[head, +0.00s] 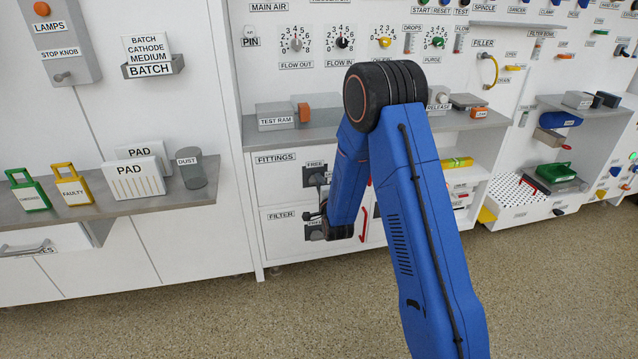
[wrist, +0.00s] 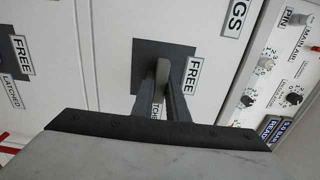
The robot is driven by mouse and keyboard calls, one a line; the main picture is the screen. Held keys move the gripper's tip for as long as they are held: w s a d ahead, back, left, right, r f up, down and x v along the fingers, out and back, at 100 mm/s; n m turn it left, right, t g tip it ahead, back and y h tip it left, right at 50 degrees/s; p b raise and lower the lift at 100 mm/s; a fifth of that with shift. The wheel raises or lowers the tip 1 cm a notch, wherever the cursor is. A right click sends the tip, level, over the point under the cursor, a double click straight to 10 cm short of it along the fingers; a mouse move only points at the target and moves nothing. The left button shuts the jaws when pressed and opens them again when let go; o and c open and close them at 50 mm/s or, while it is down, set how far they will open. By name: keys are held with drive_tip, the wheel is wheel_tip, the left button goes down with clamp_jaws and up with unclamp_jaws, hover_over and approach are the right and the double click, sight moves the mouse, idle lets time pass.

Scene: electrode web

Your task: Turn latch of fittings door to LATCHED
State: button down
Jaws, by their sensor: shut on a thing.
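My gripper (wrist: 165,88) is shut on this lever in the wrist view, one finger on each side.
The filter door's latch plate (wrist: 8,50), with FREE and LATCHED labels, is at the left in the wrist view. In the head view, a grey shelf (head: 335,133) with a test ram juts out above the fittings door. The floor (head: 200,320) in front is clear.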

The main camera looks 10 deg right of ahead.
drive_tip(key=shift+f, duration=0.1)
idle(0.3)
drive_tip(key=c, duration=1.7)
unclamp_jaws()
drive_tip(key=shift+c, duration=0.2)
